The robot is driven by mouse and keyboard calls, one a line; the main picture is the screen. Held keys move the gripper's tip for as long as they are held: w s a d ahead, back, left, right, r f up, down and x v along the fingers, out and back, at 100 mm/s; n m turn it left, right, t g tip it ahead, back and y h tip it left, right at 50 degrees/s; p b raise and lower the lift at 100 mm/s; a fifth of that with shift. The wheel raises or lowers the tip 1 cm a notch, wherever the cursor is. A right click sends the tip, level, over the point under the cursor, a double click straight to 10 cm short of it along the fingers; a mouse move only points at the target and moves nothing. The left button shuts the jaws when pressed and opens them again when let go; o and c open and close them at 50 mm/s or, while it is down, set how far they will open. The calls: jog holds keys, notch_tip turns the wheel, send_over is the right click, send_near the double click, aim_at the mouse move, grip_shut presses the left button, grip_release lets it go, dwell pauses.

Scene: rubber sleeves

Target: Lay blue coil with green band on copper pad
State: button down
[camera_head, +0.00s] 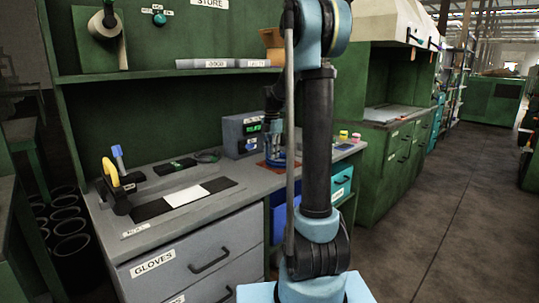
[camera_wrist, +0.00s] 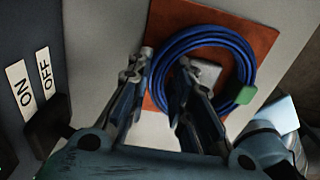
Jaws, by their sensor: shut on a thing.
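The blue coil (camera_wrist: 246,62) is a ring of several cable turns with a green band (camera_wrist: 246,95) at its lower right in the wrist view. My gripper (camera_wrist: 164,60) is shut on the left side of the coil, with the strands between its fingertips. The copper pad (camera_wrist: 195,15) is an orange-brown square behind the coil, which appears over it. I cannot tell whether the coil touches the pad. In the head view the coil (camera_head: 291,161) shows small above the pad (camera_head: 263,165), partly hidden by my arm.
Small pink and yellow items (camera_head: 350,135) sit at the right.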

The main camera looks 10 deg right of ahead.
jog(key=c, duration=1.7)
grip_release()
jog(key=shift+r, duration=0.1)
notch_tip(320, 180, up, 12)
jog(key=s+d+f+m, duration=0.1)
jog(key=s+f+m, duration=0.1)
jog(key=s+m, duration=0.65)
jog(key=s+f+m, duration=0.5)
jog(key=s+f, duration=0.2)
jog(key=s, duration=0.3)
jog(key=s+f+m+t, duration=0.1)
jog(key=s+f+m, duration=0.5)
jog(key=s, duration=0.4)
jog(key=s+d+f+m+t, duration=0.1)
jog(key=s+f+m, duration=0.4)
jog(key=s, duration=0.5)
notch_tip(320, 180, down, 3)
jog(key=shift+s+r+m, duration=0.1)
jog(key=shift+s+m, duration=0.05)
jog(key=shift+m, duration=0.1)
